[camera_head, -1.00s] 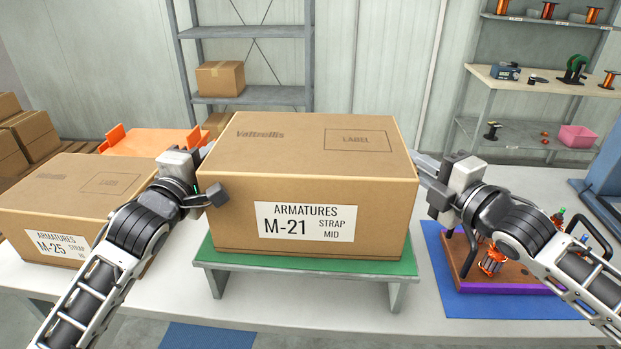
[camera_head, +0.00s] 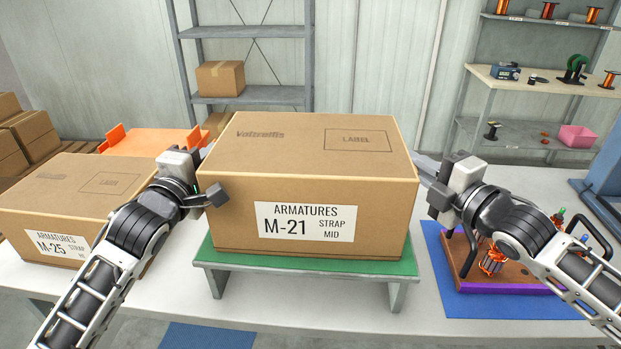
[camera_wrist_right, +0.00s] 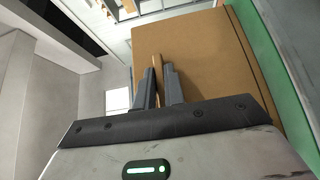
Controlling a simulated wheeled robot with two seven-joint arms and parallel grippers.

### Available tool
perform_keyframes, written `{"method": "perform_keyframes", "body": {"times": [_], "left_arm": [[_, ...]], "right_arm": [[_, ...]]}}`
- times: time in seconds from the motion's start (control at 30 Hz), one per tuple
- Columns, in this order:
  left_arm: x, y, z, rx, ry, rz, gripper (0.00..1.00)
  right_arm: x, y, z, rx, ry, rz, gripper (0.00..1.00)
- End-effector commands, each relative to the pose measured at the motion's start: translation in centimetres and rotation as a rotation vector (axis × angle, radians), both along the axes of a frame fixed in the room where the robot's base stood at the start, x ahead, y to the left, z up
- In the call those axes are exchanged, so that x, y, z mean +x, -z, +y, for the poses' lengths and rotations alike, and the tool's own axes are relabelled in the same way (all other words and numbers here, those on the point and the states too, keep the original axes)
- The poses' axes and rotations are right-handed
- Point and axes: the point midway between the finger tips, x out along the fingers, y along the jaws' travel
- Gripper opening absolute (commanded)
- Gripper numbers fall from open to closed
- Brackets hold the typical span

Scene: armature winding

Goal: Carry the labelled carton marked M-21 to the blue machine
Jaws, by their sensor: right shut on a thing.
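The carton marked M-21 (camera_head: 330,190) is a large brown box with a white ARMATURES label. It sits level on a green-topped stand (camera_head: 385,262) in the head view. My left gripper (camera_head: 207,152) is at its left side; its fingertips are mostly hidden, so its jaws cannot be read. My right gripper (camera_head: 426,165) is at its right side. In the right wrist view the fingers (camera_wrist_right: 159,88) are shut on a thin brown strip standing out from the carton's side (camera_wrist_right: 200,62). A blue machine part (camera_head: 604,185) shows at the right edge of the head view.
A second carton, M-25 (camera_head: 75,195), stands on the white table to the left, near my left arm. An orange tray (camera_head: 155,142) is behind it. A blue mat (camera_head: 470,295) with a wound-part fixture (camera_head: 515,272) lies under my right arm. Shelves (camera_head: 245,100) stand behind.

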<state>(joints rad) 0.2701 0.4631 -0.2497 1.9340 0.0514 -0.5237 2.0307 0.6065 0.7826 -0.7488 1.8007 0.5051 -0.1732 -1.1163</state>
Motion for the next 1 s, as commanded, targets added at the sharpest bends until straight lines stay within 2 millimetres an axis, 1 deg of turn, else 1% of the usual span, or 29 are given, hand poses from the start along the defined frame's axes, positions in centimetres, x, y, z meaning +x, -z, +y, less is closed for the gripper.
{"method": "perform_keyframes", "body": {"times": [0.63,0.67,0.87,1.0], "left_arm": [[0.0,0.1,0.0,0.000,-0.001,0.002,0.00],[0.0,-0.3,0.1,0.000,0.000,-0.007,0.00],[0.0,-0.7,0.1,0.000,0.000,-0.007,0.00],[0.0,-1.7,0.1,0.000,0.000,-0.008,0.00]], "right_arm": [[0.0,0.1,-0.1,-0.001,0.002,0.002,0.00],[0.0,-0.3,0.0,0.002,0.000,-0.007,0.00],[0.0,-0.8,-0.1,0.002,0.000,-0.007,0.00],[0.0,-1.8,-0.1,0.002,0.000,-0.008,0.00]]}}
